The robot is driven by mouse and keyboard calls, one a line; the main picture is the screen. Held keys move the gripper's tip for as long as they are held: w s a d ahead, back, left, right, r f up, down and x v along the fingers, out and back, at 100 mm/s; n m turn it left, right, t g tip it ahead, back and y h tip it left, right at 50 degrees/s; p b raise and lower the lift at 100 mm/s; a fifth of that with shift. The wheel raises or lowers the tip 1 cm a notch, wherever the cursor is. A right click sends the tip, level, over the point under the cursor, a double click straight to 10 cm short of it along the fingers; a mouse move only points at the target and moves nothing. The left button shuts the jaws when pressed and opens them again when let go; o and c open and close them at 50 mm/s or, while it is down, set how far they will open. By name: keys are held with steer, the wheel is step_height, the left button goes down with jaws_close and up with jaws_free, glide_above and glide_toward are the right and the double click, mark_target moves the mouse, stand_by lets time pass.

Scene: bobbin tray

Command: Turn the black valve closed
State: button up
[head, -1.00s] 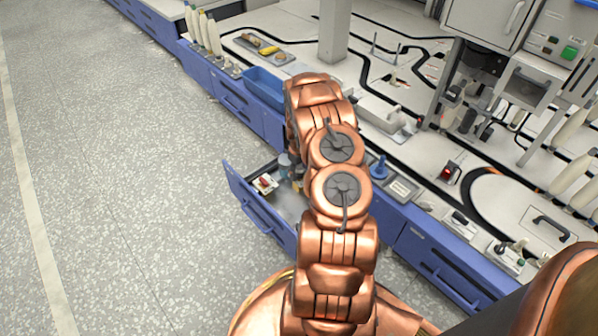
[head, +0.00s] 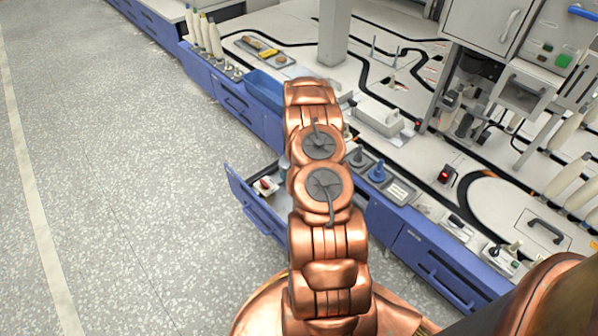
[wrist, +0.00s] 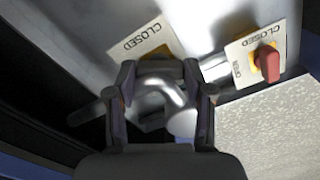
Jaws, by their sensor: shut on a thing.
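In the wrist view, my gripper (wrist: 158,85) has its fingers shut on a dark bar, the black valve's handle (wrist: 158,68), which shows only in part between the fingertips. Behind it is a pale plate marked CLOSED (wrist: 143,38), with a yellow patch partly hidden by the fingers. A second CLOSED plate (wrist: 240,50) to the right carries a red valve handle (wrist: 268,64). In the head view, my arm hides the gripper and the black valve, and a small red-and-white fitting (head: 265,185) shows in the open drawer.
The open blue drawer (head: 255,215) juts out from the bench on the left of my arm. A shiny curved metal piece (wrist: 160,98) lies close among the fingers. A blue knob (head: 377,172) and a dark knob (head: 358,157) stand on the bench. The floor (head: 130,200) at left is clear.

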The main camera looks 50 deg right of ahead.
steer(key=m+p, duration=0.2)
steer(key=shift+a+r+m+p, duration=0.2)
steer(key=shift+m+p, duration=0.1)
steer(key=shift+m, duration=0.1)
steer(key=shift+d+m+p, duration=0.1)
steer(key=shift+m+p, duration=0.8)
steer(key=shift+p, duration=0.05)
steer(key=m+p, duration=0.2)
steer(key=shift+m+p, duration=0.3)
steer(key=shift+p, duration=0.05)
steer(key=m+p, duration=0.1)
steer(key=m, duration=0.1)
steer(key=m+p, duration=0.1)
steer(key=m, duration=0.1)
steer(key=shift+f+m, duration=0.2)
steer(key=shift+m, duration=0.2)
steer(key=o, duration=1.2)
steer(key=shift+d, duration=0.1)
steer(key=shift+c, duration=0.2)
steer(key=shift+w+r, duration=0.1)
steer(key=shift+w, duration=0.15)
